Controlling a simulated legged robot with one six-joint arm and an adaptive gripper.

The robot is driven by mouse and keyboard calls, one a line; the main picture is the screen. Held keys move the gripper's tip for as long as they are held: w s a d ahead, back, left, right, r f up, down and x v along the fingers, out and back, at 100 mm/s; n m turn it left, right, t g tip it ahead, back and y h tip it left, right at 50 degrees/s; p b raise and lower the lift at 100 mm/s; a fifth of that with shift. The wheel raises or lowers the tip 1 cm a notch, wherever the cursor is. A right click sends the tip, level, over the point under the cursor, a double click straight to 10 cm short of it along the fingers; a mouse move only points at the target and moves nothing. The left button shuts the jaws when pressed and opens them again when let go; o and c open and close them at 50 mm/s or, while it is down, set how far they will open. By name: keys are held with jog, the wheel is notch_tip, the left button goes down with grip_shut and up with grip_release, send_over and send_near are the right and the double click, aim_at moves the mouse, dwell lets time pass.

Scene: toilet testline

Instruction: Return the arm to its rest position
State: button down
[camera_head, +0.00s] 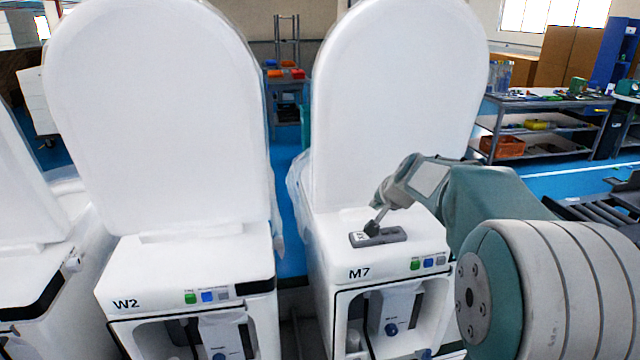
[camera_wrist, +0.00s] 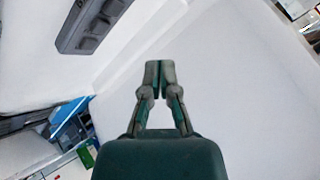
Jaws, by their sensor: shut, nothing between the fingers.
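My arm reaches in from the right in the head view. My gripper (camera_head: 374,227) is over the top of the toilet unit marked M7 (camera_head: 333,258), close to a grey remote-like device (camera_head: 378,237) lying there. In the wrist view my gripper (camera_wrist: 160,92) has its fingertips together with nothing between them. The grey device (camera_wrist: 92,24) shows at the upper left there, apart from the fingertips. White surfaces of the unit fill most of the wrist view.
The raised white lid (camera_head: 398,100) of M7 stands behind my gripper. Unit W2 (camera_head: 130,285) with its raised lid (camera_head: 155,120) is to the left. A shelf with bins (camera_head: 545,128) stands at the back right. Blue floor (camera_head: 590,183) shows there.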

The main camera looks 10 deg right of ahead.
jog(key=s+a+r+n+g, duration=0.1)
jog(key=s+a+n, duration=0.1)
jog(key=s+a, duration=0.45)
jog(key=s+a+r+n+g, duration=0.1)
jog(key=s+a+n, duration=0.15)
jog(key=s, duration=0.75)
jog(key=s+a+f+n, duration=0.1)
jog(key=s+f, duration=0.1)
jog(key=s, duration=0.6)
jog(key=s+a+f+n+g+h, duration=0.1)
jog(key=s+f+n, duration=0.1)
jog(key=s, duration=0.7)
jog(key=shift+a+f+g, duration=0.3)
jog(key=shift+a+f, duration=0.05)
jog(key=shift+f, duration=0.1)
